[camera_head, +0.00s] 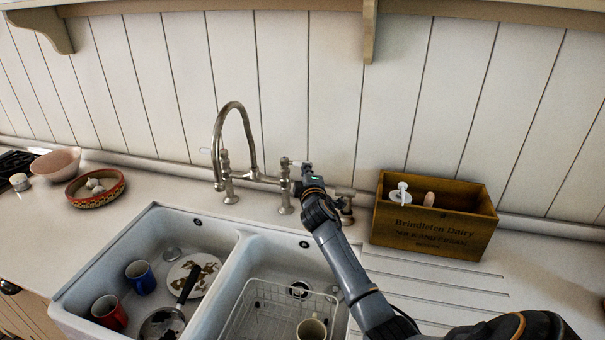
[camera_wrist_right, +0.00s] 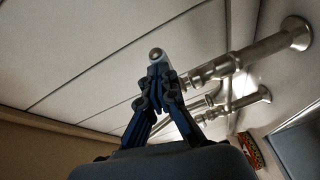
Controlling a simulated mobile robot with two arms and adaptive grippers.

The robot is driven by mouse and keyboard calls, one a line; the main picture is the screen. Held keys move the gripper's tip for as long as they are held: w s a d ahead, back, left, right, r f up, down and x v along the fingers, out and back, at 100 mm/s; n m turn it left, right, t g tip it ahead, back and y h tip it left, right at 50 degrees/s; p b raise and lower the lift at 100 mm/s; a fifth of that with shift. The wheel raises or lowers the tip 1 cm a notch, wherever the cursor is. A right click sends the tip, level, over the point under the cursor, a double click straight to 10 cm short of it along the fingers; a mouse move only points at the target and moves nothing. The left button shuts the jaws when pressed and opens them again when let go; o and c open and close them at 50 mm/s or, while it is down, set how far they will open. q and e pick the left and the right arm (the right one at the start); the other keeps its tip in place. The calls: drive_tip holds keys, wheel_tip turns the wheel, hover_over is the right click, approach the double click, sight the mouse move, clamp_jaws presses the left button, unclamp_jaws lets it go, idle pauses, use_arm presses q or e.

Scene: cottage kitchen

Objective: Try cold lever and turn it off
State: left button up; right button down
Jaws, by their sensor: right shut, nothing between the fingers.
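The metal bridge tap (camera_head: 243,115) stands behind the double sink, its curved spout over the basins. Its right-hand lever (camera_head: 291,161), which I take for the cold one, sits on the right valve post (camera_head: 285,190). The left-hand lever (camera_head: 207,151) points left. I see no water stream below the spout. My right gripper (camera_head: 302,172) is shut and empty, close to the right-hand lever. In the wrist view its fingertips (camera_wrist_right: 159,76) meet just short of the lever's rounded end (camera_wrist_right: 156,55); I cannot tell if they touch. My left gripper is not in view.
A wooden box (camera_head: 425,240) with brushes stands right of the tap. The left basin holds mugs (camera_head: 140,277), a plate (camera_head: 205,270) and a pan (camera_head: 163,322). The right basin holds a wire rack (camera_head: 255,292). A bowl of garlic (camera_head: 84,201) is at the left.

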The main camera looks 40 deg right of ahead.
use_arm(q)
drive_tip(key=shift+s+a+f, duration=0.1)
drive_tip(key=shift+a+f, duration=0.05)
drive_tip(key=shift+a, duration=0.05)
use_arm(e)
drive_tip(key=shift+d+r, duration=0.3)
